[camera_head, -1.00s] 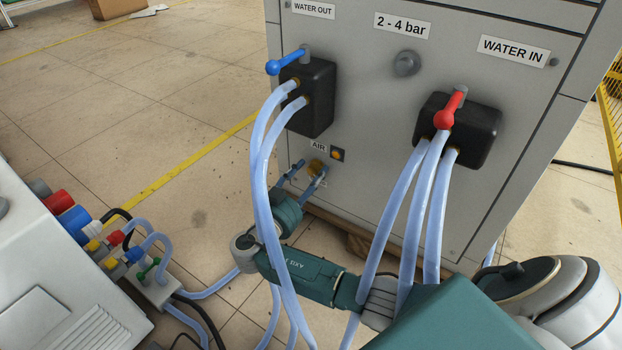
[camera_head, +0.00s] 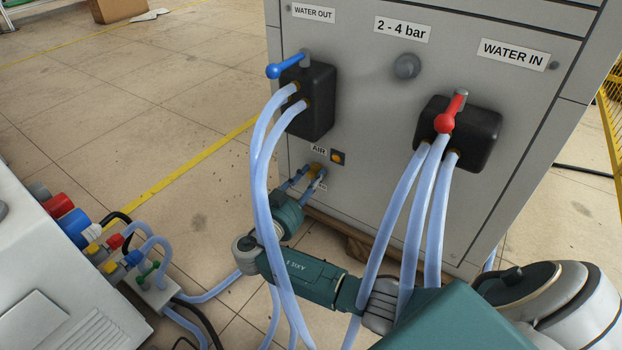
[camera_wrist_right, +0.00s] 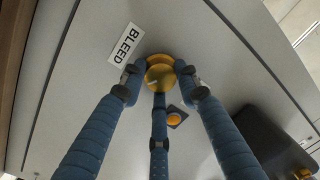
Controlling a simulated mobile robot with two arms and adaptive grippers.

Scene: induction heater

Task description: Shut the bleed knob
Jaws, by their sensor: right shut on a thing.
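The bleed knob (camera_wrist_right: 160,76) is a small round yellow-gold knob on the grey cabinet's front. It is beside the BLEED label (camera_wrist_right: 125,44) in the right wrist view. In the head view the knob (camera_head: 315,170) shows small below the AIR label, partly covered by fingers. My right gripper (camera_wrist_right: 161,82) has blue fingers closed around the knob, with fingertips against its sides. In the head view the right gripper (camera_head: 308,178) reaches the cabinet from below. My left gripper is in neither view.
Pale blue hoses from the WATER OUT block (camera_head: 318,98) and WATER IN block (camera_head: 475,132) hang in front of my right arm. A blue lever (camera_head: 287,67) and red lever (camera_head: 450,113) sit above. A white machine (camera_head: 50,280) with connectors stands at left.

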